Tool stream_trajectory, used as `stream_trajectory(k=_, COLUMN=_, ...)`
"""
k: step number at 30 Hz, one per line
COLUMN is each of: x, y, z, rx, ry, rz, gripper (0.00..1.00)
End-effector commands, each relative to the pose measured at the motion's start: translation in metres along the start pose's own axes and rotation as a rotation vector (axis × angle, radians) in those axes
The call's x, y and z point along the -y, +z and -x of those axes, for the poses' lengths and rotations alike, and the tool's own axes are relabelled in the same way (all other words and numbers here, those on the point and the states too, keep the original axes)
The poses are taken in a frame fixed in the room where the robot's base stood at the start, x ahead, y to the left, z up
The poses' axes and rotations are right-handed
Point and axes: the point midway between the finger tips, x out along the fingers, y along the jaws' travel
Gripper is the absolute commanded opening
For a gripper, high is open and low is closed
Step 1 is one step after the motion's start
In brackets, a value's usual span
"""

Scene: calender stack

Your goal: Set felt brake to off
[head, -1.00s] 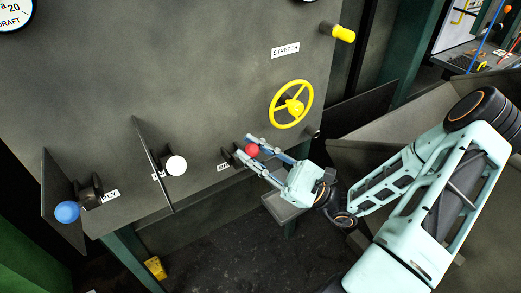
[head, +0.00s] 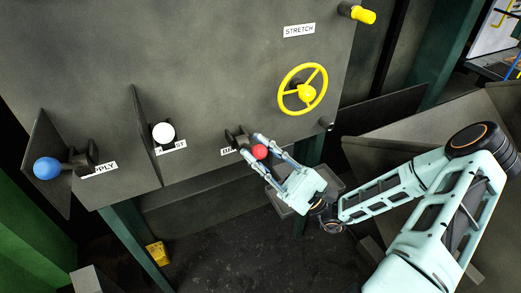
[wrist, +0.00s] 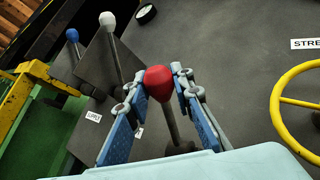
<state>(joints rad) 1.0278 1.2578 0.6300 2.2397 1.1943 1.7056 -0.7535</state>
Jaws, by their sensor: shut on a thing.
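The red-knobbed lever (head: 260,152) sits low on the dark panel, left of and below the yellow wheel. Its small white label (head: 227,151) is partly hidden, with only the first letters showing. My gripper (head: 259,149) is at this lever, fingers closed in on both sides of the red knob. In the wrist view the red knob (wrist: 159,82) is between the two blue fingers (wrist: 157,88), and its grey stem runs down toward the panel.
Left along the panel are a white-knobbed lever (head: 163,133) and a blue-knobbed lever (head: 47,168), with upright plates beside them. A yellow handwheel (head: 303,90) labelled STRETCH (head: 299,30) is above right. A yellow knob (head: 362,15) is at top right.

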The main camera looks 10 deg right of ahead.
Motion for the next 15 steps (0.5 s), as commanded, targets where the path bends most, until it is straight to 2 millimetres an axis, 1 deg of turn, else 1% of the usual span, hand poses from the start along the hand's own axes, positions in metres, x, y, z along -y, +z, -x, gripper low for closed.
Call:
stream_trajectory(k=3, x=-0.0022, y=-0.0014, z=0.003, rx=0.018, ry=-0.001, rz=0.013, gripper=0.0)
stream_trajectory(k=15, x=-0.0039, y=-0.0009, z=0.0041, rx=0.034, ry=0.002, rz=0.024, gripper=0.0)
